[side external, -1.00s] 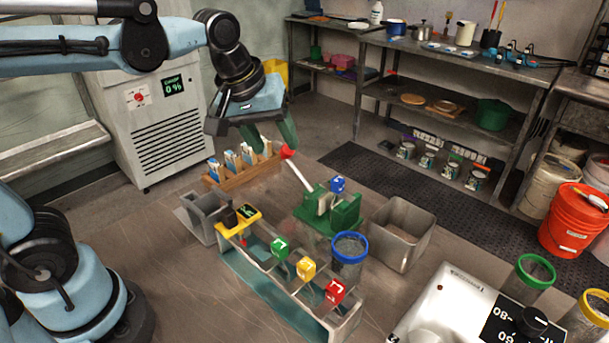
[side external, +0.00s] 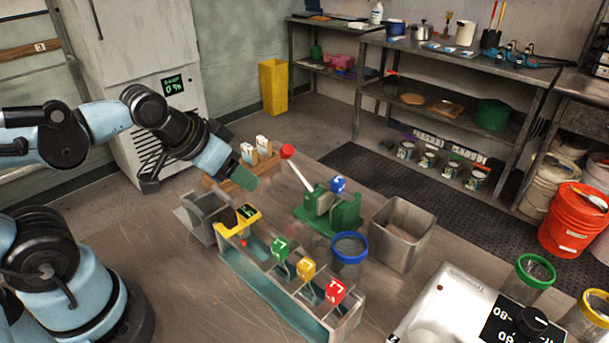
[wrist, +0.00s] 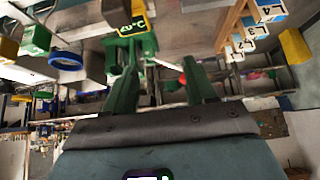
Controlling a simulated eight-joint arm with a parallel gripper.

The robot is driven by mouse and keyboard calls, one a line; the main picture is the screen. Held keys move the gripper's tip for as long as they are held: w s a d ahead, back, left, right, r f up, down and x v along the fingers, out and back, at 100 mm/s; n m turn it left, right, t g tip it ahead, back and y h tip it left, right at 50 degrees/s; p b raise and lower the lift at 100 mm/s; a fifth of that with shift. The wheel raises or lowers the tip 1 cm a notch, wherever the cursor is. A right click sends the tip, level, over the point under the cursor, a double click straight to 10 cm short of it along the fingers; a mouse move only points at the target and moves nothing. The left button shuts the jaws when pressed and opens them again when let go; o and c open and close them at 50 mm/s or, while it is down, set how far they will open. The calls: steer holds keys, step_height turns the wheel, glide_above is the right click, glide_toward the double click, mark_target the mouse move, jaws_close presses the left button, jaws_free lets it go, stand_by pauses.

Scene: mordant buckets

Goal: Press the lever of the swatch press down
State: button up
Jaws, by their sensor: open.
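The green swatch press (side external: 330,210) stands on the table behind the row of colored tags, with a blue tag on it. Its pale lever (side external: 302,176) is raised and slants up to the left, ending in a red ball (side external: 288,151). My gripper (side external: 243,170) has green fingers and is left of the lever, apart from the ball. In the wrist view the fingers of my gripper (wrist: 160,68) are spread and empty. The press (wrist: 131,50) shows beyond them, and the lever's red ball (wrist: 183,79) appears beside the right finger.
A long tray (side external: 262,280) with green, yellow and red tags lies in front of the press. A metal bin (side external: 403,232) stands to its right and a blue-rimmed jar (side external: 349,247) in front. A small grey bin (side external: 205,213) and a wooden rack (side external: 238,180) are near my gripper.

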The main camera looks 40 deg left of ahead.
steer(key=shift+c, duration=0.3)
steer(key=shift+w+r, duration=0.15)
steer(key=shift+w, duration=0.05)
steer(key=c, duration=0.5)
steer(key=w+r+m+g, duration=0.1)
steer(key=w, duration=0.1)
steer(key=w+a+r+m+g, duration=0.1)
steer(key=w+r, duration=0.1)
steer(key=w+r+m, duration=0.1)
steer(key=shift+w+a+r+m+g, duration=0.25)
steer(key=shift+w+m+g, duration=0.15)
jaws_close()
steer(key=w+a+m+g, duration=0.1)
steer(key=w, duration=0.2)
steer(key=w+a+m+g, duration=0.1)
steer(key=w+m, duration=0.1)
steer(key=w, duration=0.1)
steer(key=w+a+m+g, duration=0.1)
steer(key=w+m, duration=0.1)
steer(key=w, duration=0.1)
steer(key=shift+w+a+r+g+h, duration=0.1)
steer(key=shift+a+r+g+h, duration=0.05)
steer(key=shift+r+g+h, duration=0.2)
steer(key=shift+m, duration=0.3)
steer(key=shift+f, duration=0.1)
